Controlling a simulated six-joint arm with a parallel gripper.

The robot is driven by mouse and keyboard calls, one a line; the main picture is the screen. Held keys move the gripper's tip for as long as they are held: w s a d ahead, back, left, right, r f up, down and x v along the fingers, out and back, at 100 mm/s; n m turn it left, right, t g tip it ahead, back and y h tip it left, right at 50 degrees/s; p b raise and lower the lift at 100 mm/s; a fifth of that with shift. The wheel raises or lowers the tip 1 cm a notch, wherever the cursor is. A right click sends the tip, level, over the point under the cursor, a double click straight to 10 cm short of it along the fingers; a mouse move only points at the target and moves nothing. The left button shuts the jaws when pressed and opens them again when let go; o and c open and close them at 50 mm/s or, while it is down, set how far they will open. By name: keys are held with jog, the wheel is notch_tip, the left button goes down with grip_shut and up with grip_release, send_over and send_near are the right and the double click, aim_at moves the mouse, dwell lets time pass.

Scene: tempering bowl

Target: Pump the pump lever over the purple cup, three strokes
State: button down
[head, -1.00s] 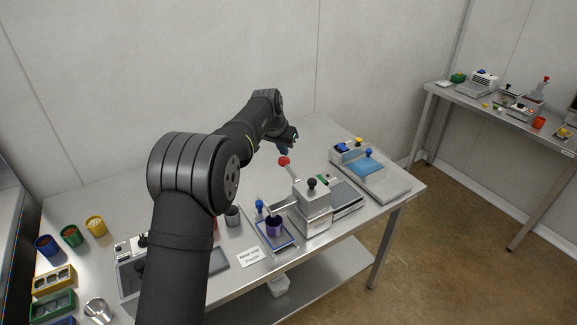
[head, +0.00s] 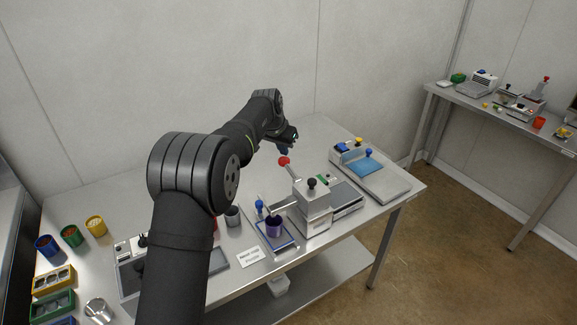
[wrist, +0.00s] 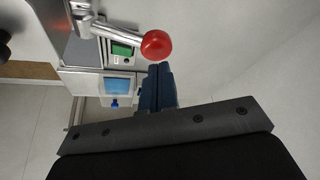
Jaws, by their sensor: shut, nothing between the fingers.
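The pump lever (head: 292,172) slants up from the grey pump machine (head: 314,207) and ends in a red ball knob (head: 284,161). The red knob (wrist: 156,44) is just past my fingertips in the wrist view. The purple cup (head: 273,228) stands upright on a blue-topped plate (head: 290,241) beside the machine, under its spout. My gripper (head: 284,150) is shut and empty, just above and behind the knob. Its dark blue fingers (wrist: 157,72) look close together in the wrist view. I cannot tell whether they touch the knob. The cup's contents are hidden.
A blue-knobbed handle (head: 260,205) stands by the cup. A device with a blue pad (head: 366,167) sits to the right. The table behind the pump is clear.

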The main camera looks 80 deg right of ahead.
aim_at(283, 160)
jog(key=shift+f, duration=0.15)
jog(key=shift+f, duration=2.7)
jog(key=shift+s+r, duration=0.1)
jog(key=shift+r, duration=2.7)
jog(key=shift+f, duration=0.1)
